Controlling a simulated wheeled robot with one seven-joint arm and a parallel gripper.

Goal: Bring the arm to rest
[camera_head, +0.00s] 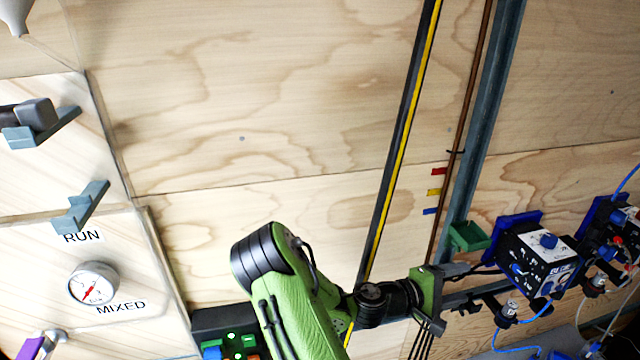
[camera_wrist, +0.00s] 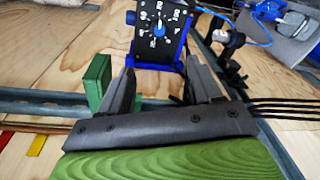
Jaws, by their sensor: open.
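My green arm (camera_head: 300,310) reaches from the bottom middle toward the right in the head view. My gripper (camera_head: 478,268) is at its end, pointing right toward a black and blue box with a dial (camera_head: 541,252). In the wrist view my gripper (camera_wrist: 160,78) has its two grey fingers apart, with nothing held between them. The dial box (camera_wrist: 158,35) shows beyond the fingertips, and I cannot tell the exact gap. A green block-like holder (camera_wrist: 98,82) is beside the left finger; it also shows above my gripper in the head view (camera_head: 468,236).
A grey rail (camera_head: 478,130) and a black-yellow strip (camera_head: 405,140) run up the plywood wall. More blue-black devices (camera_head: 612,232) with hoses crowd the right. A panel with a gauge (camera_head: 94,284) and grey brackets (camera_head: 80,208) is at left. The upper middle wall is clear.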

